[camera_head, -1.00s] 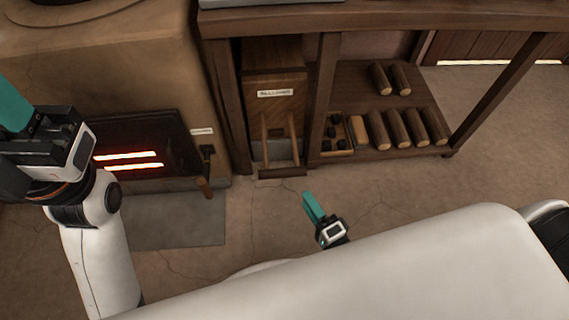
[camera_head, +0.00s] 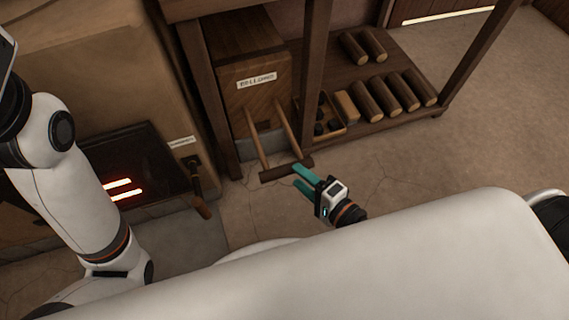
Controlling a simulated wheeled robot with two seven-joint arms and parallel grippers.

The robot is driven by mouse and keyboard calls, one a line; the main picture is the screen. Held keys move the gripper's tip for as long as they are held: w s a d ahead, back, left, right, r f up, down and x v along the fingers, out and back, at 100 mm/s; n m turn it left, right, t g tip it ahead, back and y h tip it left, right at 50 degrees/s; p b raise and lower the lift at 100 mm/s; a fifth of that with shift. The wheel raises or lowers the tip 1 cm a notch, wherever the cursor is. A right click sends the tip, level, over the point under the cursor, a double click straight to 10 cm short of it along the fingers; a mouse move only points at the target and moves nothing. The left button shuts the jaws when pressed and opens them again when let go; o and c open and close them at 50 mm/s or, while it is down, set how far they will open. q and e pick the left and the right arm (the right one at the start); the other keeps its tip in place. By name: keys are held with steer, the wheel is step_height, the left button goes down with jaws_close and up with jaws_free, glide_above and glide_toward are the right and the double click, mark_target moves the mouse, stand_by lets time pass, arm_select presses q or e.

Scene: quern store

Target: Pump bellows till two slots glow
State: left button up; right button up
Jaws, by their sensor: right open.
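The bellows (camera_head: 262,98) is a wooden box with a paper label, standing under the bench. Its handle (camera_head: 275,174) is a dark crossbar on two wooden rods that slope down toward me. My right gripper (camera_head: 298,178) is open, its two teal fingers at the crossbar's right end; I cannot tell whether they touch it. The stove door (camera_head: 155,150) at left has two slots (camera_head: 122,190) glowing orange-white, partly covered by my left arm. My left gripper is out of the picture, past the left edge.
A low shelf (camera_head: 420,72) right of the bellows holds several logs (camera_head: 366,100) and a small box of dark lumps (camera_head: 325,118). A lever with a wooden grip (camera_head: 200,206) hangs beside the stove door. A bench leg (camera_head: 222,130) stands left of the bellows. Floor at right is clear.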

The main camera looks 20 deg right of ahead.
steer(key=b+x, duration=0.1)
steer(key=x, duration=0.5)
steer(key=shift+w, duration=0.15)
steer(key=shift+a, duration=0.1)
jaws_close()
